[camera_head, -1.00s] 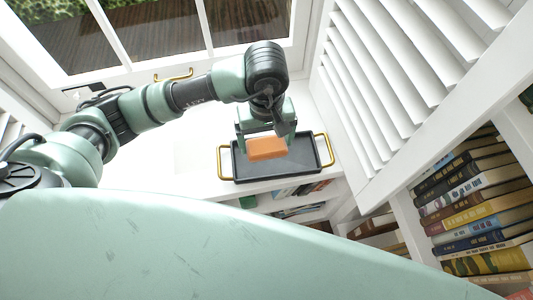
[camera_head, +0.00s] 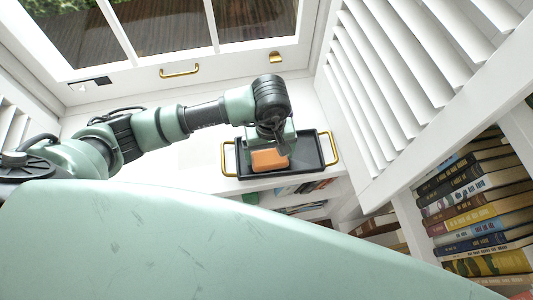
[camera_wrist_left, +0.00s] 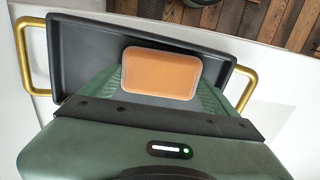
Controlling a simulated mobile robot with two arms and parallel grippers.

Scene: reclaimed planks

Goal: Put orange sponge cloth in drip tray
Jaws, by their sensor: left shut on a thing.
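The orange sponge cloth (camera_head: 269,160) is a small orange block, held between the fingers of my left gripper (camera_head: 271,152). It also shows in the left wrist view (camera_wrist_left: 162,72), with a green finger on either side of it. The drip tray (camera_head: 313,170) is a black rectangular tray with brass handles, on the white surface. It fills the upper part of the left wrist view (camera_wrist_left: 75,50). The cloth is over the tray's inside area; I cannot tell whether it touches the tray floor. My right gripper is not in view.
A white louvred shutter (camera_head: 385,85) stands right of the tray. A window with a brass handle (camera_head: 179,71) is behind. Books (camera_head: 480,205) fill shelves at the right. The white surface (camera_head: 200,155) left of the tray is clear.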

